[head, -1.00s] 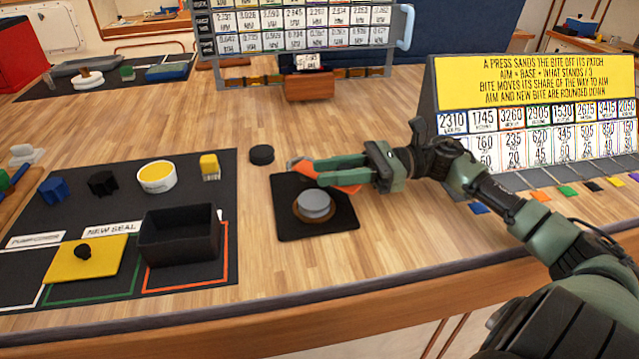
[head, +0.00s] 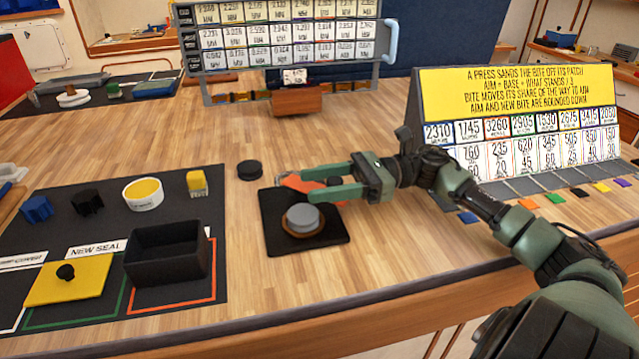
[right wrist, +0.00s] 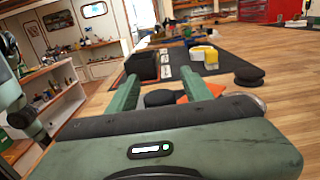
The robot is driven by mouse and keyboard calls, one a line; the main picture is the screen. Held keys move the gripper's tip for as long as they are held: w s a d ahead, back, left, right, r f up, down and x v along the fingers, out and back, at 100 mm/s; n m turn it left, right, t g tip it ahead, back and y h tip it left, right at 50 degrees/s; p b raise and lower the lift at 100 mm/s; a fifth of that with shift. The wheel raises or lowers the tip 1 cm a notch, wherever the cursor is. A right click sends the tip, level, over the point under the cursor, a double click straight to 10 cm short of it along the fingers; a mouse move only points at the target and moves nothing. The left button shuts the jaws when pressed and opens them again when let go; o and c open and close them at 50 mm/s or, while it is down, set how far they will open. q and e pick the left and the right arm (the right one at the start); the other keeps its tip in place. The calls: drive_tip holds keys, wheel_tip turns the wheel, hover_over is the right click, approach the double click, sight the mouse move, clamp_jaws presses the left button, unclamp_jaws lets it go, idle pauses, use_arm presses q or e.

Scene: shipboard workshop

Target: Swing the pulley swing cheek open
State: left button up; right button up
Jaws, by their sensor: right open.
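The pulley lies on a black mat (head: 338,236) near the table's front. Its grey disc (head: 303,217) sits on a brown round rim. An orange part, which looks like the swing cheek (head: 299,183), extends behind the disc, clear of its top. My right gripper (head: 279,188) is open, its fingers on either side of the orange part and a black knob (head: 334,182). In the right wrist view, the orange cheek (right wrist: 203,90) and black knob (right wrist: 160,98) show between the fingers. I cannot tell whether the fingers touch them. My left gripper is out of view.
A black disc (head: 250,169) lies just behind the mat. To the left, a dark mat holds an open black box (head: 165,254), a yellow plate (head: 66,283) and a white tub (head: 143,193). A yellow-topped sign (head: 515,95) stands behind my right arm.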

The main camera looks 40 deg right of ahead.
wheel_tip(320, 180, up, 20)
drive_tip(key=p, duration=0.7)
